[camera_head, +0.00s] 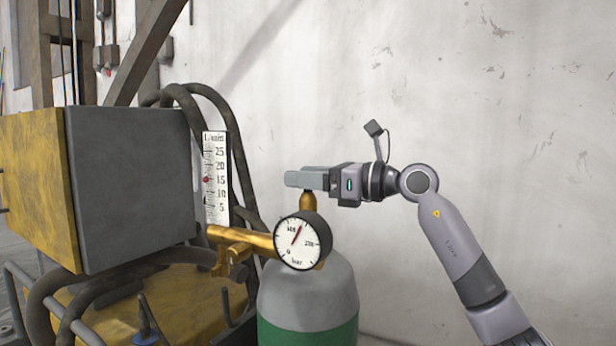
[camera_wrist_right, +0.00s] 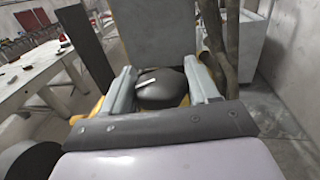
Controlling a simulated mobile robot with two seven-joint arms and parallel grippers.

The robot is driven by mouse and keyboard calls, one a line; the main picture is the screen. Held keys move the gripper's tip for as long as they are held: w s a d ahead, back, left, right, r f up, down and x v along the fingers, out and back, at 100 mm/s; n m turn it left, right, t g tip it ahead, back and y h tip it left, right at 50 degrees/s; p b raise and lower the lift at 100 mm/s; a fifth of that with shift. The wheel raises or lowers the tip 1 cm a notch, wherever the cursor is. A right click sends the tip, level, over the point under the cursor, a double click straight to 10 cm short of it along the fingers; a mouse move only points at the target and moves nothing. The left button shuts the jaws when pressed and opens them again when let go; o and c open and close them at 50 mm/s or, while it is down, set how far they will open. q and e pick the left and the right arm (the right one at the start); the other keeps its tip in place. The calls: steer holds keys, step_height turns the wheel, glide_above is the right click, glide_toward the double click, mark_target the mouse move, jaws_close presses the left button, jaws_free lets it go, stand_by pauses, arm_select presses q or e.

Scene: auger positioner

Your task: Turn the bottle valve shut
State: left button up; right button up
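The gas bottle (camera_head: 308,290), grey above and green below, stands upright at the lower middle of the head view. A brass valve stem (camera_head: 308,201) rises at its top behind a round gauge (camera_head: 303,241). My right gripper (camera_head: 292,178) is level at the top of this stem, and its fingers hide the valve knob there. In the right wrist view, the dark round valve knob (camera_wrist_right: 162,88) with a white mark lies between the two grey fingers. The fingers lie close along both its sides; I cannot tell whether they press on it. My left gripper is out of view.
A grey and yellow box (camera_head: 135,190) with thick dark hoses fills the left. A pale wall is behind; the space above my right arm is free.

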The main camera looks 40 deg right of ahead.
steer(key=shift+c, duration=0.6)
steer(key=shift+h, duration=0.4)
steer(key=shift+m+t+h, duration=0.5)
steer(key=shift+m+h, duration=0.5)
steer(key=shift+h, duration=0.1)
steer(key=shift+m+h, duration=1.9)
steer(key=shift+h, duration=1)
steer(key=o, duration=0.9)
